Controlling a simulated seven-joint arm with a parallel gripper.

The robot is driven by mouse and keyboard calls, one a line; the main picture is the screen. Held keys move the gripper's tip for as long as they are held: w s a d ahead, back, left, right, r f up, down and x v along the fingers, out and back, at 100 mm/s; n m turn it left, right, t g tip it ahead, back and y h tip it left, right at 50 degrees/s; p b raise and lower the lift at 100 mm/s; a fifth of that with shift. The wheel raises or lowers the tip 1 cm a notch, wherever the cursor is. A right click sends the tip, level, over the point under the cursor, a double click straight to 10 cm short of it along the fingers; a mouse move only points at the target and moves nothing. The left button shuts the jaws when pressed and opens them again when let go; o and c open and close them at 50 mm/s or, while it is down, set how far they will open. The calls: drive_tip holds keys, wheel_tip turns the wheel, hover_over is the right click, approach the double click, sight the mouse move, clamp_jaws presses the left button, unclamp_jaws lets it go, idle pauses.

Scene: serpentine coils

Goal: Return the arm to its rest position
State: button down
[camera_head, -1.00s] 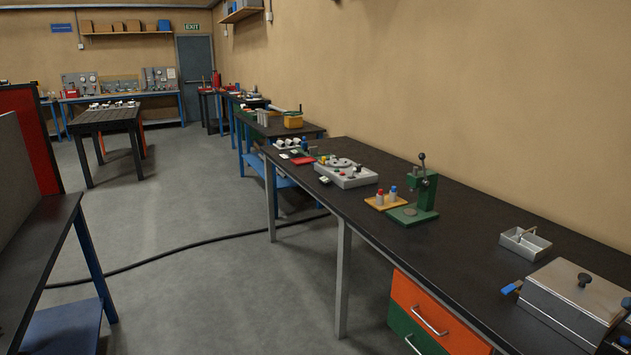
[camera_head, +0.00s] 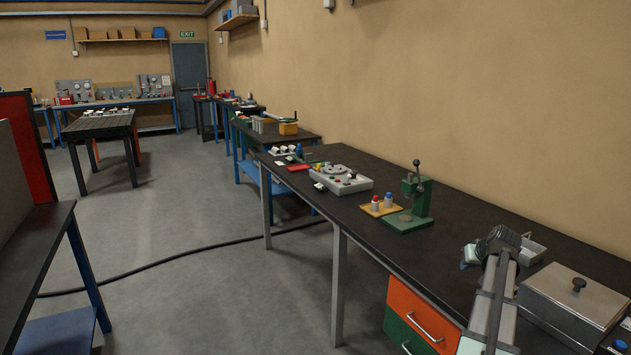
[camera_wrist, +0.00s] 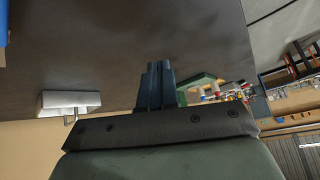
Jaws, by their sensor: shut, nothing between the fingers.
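My gripper (camera_wrist: 158,66) shows in the wrist view with its two dark fingers shut side by side and nothing between them. The fingers point over the black bench top (camera_wrist: 105,35), apart from any object. In the head view my arm rises from the lower right edge, and its dark wrist joint is above the bench near the small grey tray. I cannot make out the fingertips in the head view.
The lidded metal box (camera_head: 575,300) is just right of my arm. The small grey tray (camera_head: 532,251) is partly hidden behind my wrist. The green press (camera_head: 417,200) and control box (camera_head: 341,180) stand farther along the bench. Bench top between press and arm is clear.

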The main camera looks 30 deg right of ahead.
drive_tip(key=w+a+f+n+y, duration=0.15)
drive_tip(key=w+a+f, duration=0.35)
drive_tip(key=w+a, duration=0.55)
drive_tip(key=w+a+f+n, duration=0.3)
drive_tip(key=w+a+f, duration=0.2)
drive_tip(key=w+a, duration=0.55)
drive_tip(key=a+f+n+g+y, duration=0.1)
drive_tip(key=a+f+g+y, duration=0.1)
drive_tip(key=a+f, duration=1.15)
drive_tip(key=s+a+f+g, duration=0.6)
drive_tip(key=s+a+f, duration=1.3)
drive_tip(key=a+f, duration=0.2)
drive_tip(key=s+a+f+g, duration=0.2)
drive_tip(key=s+a, duration=0.1)
drive_tip(key=s, duration=0.6)
drive_tip(key=s+a+f+n+g, duration=0.1)
drive_tip(key=s+a+f+g, duration=0.1)
drive_tip(key=s, duration=0.7)
drive_tip(key=s+a+f+g, duration=0.1)
drive_tip(key=s+a+f, duration=0.2)
drive_tip(key=s, duration=0.6)
drive_tip(key=shift+s+a+f+g, duration=0.15)
drive_tip(key=shift+a+f+g, duration=0.25)
drive_tip(key=shift+a, duration=0.25)
drive_tip(key=shift+h, duration=0.25)
